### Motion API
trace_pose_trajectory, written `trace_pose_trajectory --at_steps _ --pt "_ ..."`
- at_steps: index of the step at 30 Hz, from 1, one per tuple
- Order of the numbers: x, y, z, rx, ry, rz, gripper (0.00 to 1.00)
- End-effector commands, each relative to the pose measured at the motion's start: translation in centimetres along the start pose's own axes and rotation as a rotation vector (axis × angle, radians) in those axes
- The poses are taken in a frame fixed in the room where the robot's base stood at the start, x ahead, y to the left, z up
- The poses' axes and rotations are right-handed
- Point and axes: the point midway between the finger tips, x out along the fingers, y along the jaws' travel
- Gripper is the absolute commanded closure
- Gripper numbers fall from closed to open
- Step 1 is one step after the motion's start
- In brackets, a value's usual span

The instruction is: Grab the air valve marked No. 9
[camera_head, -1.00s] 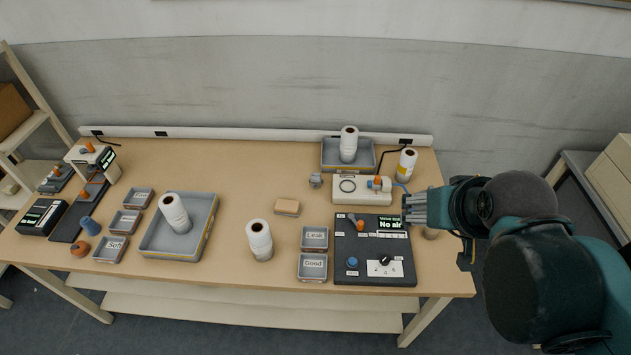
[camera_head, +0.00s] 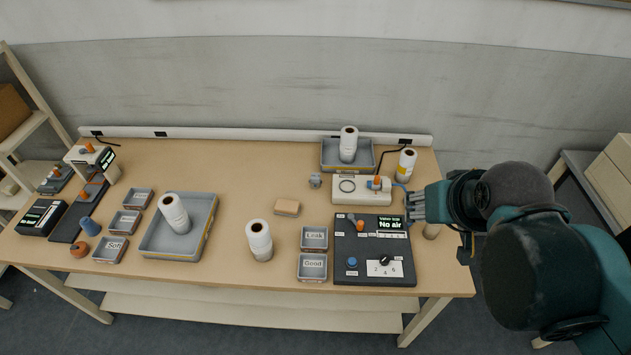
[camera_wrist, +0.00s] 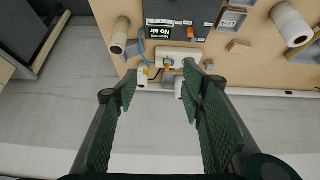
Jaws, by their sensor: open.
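I cannot read a No. 9 mark on anything, so I cannot tell which part is that air valve. A black panel (camera_head: 345,268) at the bench's right has a lit "No air" display (camera_head: 391,224), an orange knob (camera_head: 360,226) and a blue button (camera_head: 352,262). Behind it stands a white device (camera_head: 349,197) with an orange knob (camera_head: 377,182) and a blue hose. A small grey fitting (camera_head: 315,180) lies left of the device. My gripper (camera_head: 415,205) is open and empty, over the bench's right edge. The wrist view shows its fingers (camera_wrist: 161,75) apart, the white device (camera_wrist: 167,55) beyond them.
A cream cylinder (camera_head: 431,231) stands right of the panel, close to my gripper. A white roll (camera_head: 407,164) stands behind my gripper. "Leak" (camera_head: 314,249) and "Good" (camera_head: 312,279) trays sit left of the panel. Bare bench lies behind the sponge-like block (camera_head: 287,207).

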Motion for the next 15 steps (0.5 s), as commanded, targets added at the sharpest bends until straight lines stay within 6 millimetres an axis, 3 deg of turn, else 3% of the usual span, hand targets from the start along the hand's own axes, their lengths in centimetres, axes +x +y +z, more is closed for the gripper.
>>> trace_pose_trajectory --at_steps 15 --pt "1.9 -1.6 -5.7 -0.221 -0.101 -0.004 0.6"
